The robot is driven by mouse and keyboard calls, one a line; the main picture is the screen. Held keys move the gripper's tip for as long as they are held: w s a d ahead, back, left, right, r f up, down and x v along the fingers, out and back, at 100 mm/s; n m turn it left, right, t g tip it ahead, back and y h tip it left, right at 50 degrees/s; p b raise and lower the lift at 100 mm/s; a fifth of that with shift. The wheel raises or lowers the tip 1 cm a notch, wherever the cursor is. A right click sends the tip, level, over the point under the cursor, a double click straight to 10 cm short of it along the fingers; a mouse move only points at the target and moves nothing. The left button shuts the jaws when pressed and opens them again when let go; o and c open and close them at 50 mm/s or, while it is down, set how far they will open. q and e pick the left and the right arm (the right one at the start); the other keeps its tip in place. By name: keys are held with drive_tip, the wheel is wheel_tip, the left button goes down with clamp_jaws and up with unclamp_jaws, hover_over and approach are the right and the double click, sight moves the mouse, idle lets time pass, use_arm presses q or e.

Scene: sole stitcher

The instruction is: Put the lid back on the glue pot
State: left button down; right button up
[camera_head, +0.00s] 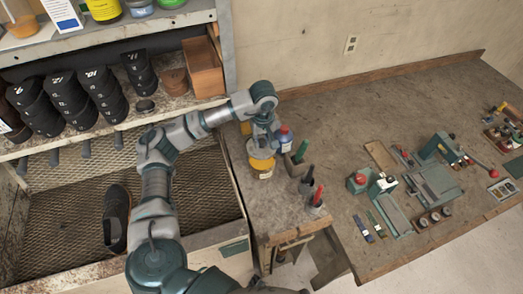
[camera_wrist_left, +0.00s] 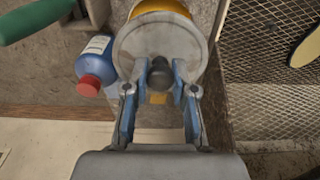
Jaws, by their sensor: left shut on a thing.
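The yellow glue pot (camera_head: 262,165) stands near the left end of the workbench. Its grey round lid (camera_wrist_left: 132,50) has a dark knob (camera_wrist_left: 160,78). My left gripper (camera_head: 264,142) points down over the pot, shut on the knob between its blue fingers in the left wrist view. The lid lies over the pot's mouth, and a yellow strip of the pot (camera_wrist_left: 160,8) shows past the lid's far edge. I cannot tell whether the lid touches the rim or hovers just above it. My right gripper is out of view.
A blue bottle with a red cap (camera_head: 284,138) stands close beside the pot. Tools with coloured handles (camera_head: 303,150) stand in front and to the right. A shelf with black shoe parts (camera_head: 75,95) and a mesh bin (camera_head: 60,200) are on the left.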

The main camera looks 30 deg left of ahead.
use_arm(q)
drive_tip(key=shift+f+b, duration=1.95)
drive_tip(key=shift+f, duration=1.15)
drive_tip(key=shift+s+d+r, duration=0.1)
drive_tip(key=shift+r, duration=0.05)
drive_tip(key=shift+f+b, duration=0.25)
drive_tip(key=shift+b, duration=0.2)
drive_tip(key=shift+c, duration=1.9)
unclamp_jaws()
drive_tip(key=shift+r, duration=0.1)
